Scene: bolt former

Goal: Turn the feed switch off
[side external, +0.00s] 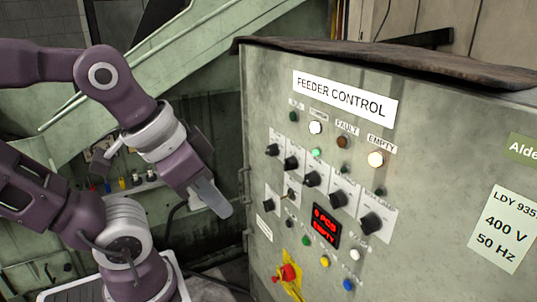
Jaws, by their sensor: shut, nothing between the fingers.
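The green-grey control cabinet (410,140) stands at the right, headed by a "FEEDER CONTROL" sign (344,96). Several black rotary switches sit in rows on white plates on its front, among them an upper one (291,163) and a large lower right one (371,223). Their labels are too small to read, so I cannot tell which one is the feed switch or its setting. My gripper (222,208) is shut and empty, pointing down to the right, left of the cabinet's front edge and apart from every switch.
A red emergency button (289,273) on a yellow plate sits low on the panel. A dark cover (400,58) lies on the cabinet top. Open space separates my gripper from the panel.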

